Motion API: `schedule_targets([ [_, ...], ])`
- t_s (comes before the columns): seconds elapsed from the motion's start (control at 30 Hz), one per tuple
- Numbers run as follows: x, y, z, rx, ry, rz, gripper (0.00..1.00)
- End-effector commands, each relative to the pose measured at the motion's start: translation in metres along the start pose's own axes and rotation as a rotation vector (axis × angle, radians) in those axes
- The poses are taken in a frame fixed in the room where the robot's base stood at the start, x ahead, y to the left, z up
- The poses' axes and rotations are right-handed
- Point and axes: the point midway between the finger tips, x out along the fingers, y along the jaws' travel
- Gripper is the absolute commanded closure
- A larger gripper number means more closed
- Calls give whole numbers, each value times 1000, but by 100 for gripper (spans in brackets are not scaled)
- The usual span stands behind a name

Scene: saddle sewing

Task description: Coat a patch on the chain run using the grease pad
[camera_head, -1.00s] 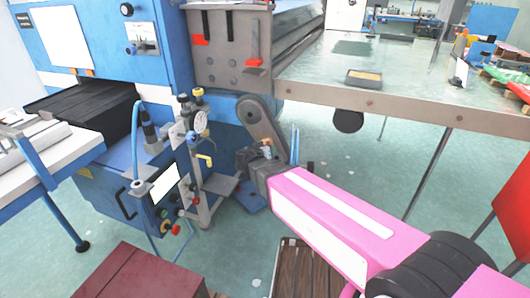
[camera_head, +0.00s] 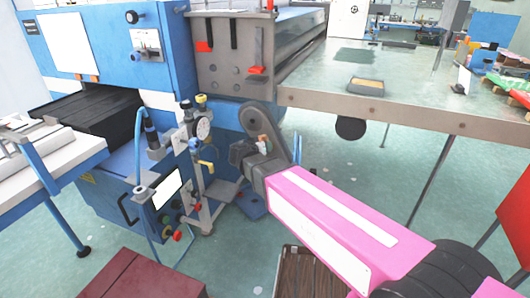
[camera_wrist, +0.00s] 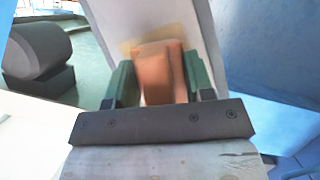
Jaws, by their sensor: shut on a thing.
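My gripper (camera_wrist: 156,82) is shut on the grease pad, an orange-brown block (camera_wrist: 160,75) between two green fingers. In the head view the pad (camera_head: 264,141) is a small orange spot at the end of my pink arm. The chain run appears to be the slanted grey rounded cover (camera_head: 258,118) on the blue machine. In the wrist view its pale face (camera_wrist: 150,15) lies right behind the pad. A yellowish smear (camera_wrist: 128,46) shows on that face beside the pad's far end. The pad seems to be at the face, but its contact edge is hidden.
A gauge stand with a dial (camera_head: 203,130) stands left of the gripper. A steel table (camera_head: 420,90) extends at right, with a small tray (camera_head: 366,86) on it. A dark red box (camera_head: 140,278) and a wooden crate (camera_head: 305,272) are low in front.

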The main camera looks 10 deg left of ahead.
Motion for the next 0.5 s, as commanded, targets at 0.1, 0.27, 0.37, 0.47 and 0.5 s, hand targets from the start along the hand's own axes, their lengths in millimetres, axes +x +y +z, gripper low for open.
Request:
schedule_targets([
  [0.1,-2,-1,-5,0,0,0,70],
  [0.27,-3,-2,-9,1,1,0,70],
  [0.37,-5,-3,-16,1,2,0,70],
  [0.47,-7,-4,-22,1,1,0,70],
  [0.5,-8,-5,-25,1,1,1,70],
])
